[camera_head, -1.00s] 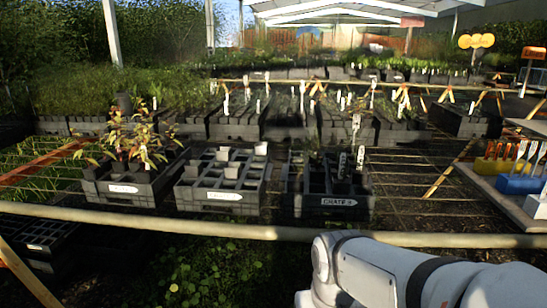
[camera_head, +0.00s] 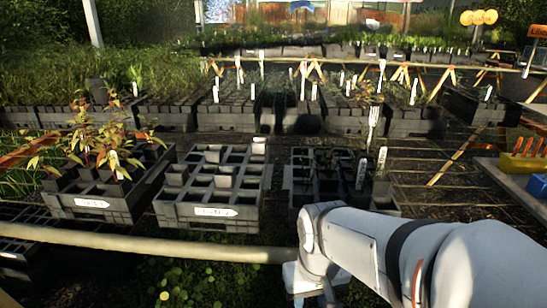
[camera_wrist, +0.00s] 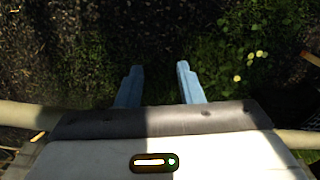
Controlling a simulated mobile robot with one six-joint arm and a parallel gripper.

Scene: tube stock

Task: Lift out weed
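My gripper (camera_wrist: 159,67) is open and empty in the wrist view, its two blue fingers apart and pointing at the dark ground. In the head view my arm covers part of the right crate. No plant can be told for certain as the weed. The left crate (camera_head: 68,208) holds reddish-green leafy seedlings (camera_head: 100,140) in its near cells. The middle crate (camera_head: 172,213) has mostly empty-looking cells and a few grey pots. The right crate (camera_head: 298,172) holds dark cells with white labels; its contents are too dark to tell.
A pale rail (camera_head: 150,244) runs across in front of the crates; my arm hangs before them at its right end. Low green plants with yellow spots (camera_wrist: 250,55) grow on the ground. More crates stand behind.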

